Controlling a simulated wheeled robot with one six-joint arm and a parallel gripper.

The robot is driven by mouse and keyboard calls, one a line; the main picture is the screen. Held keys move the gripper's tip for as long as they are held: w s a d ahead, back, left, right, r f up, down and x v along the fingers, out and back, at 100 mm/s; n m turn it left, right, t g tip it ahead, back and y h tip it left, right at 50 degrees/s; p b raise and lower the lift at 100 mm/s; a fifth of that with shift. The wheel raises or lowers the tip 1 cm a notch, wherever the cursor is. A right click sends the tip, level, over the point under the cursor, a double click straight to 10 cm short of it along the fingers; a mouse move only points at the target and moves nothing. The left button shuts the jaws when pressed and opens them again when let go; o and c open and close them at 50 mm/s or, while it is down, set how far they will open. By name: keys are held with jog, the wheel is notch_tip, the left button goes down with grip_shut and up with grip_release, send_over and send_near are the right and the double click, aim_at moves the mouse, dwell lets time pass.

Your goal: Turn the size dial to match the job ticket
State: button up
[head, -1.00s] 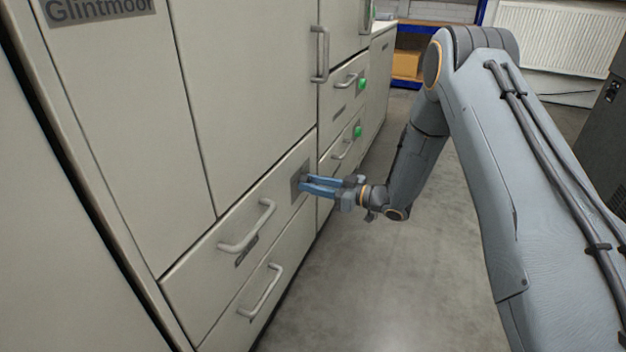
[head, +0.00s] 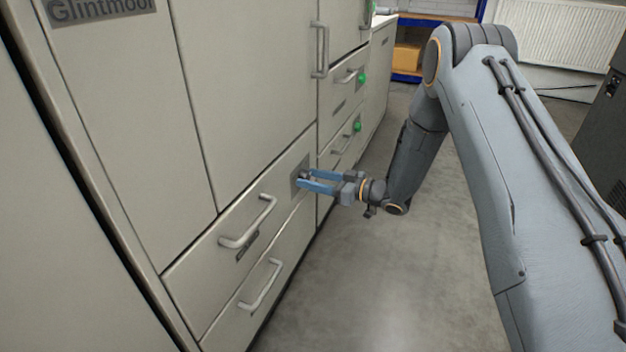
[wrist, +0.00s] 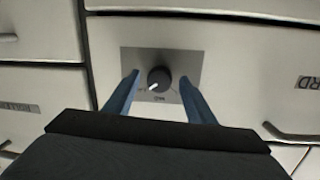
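The size dial (wrist: 159,79) is a round black knob with a white pointer mark, on a grey plate (wrist: 191,62) on a drawer front. In the wrist view the mark points to the lower left. Small print on the plate is too small to read. My gripper (wrist: 160,77) is open, with one blue finger on each side of the dial and gaps visible between fingers and knob. In the head view my gripper (head: 299,178) reaches the plate (head: 297,184) from the right and partly hides the dial. No job ticket can be made out in either view.
The drawer with the dial has a bar handle (head: 250,228) to the left, with another handle (head: 262,288) below. Further drawers have green knobs (head: 361,78). A label (wrist: 306,82) appears upside down in the wrist view. The floor (head: 400,280) beside the cabinet is clear.

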jog(key=p+v, duration=0.2)
jog(key=v, duration=0.5)
jog(key=shift+s+d, duration=0.2)
jog(key=shift+d, duration=0.15)
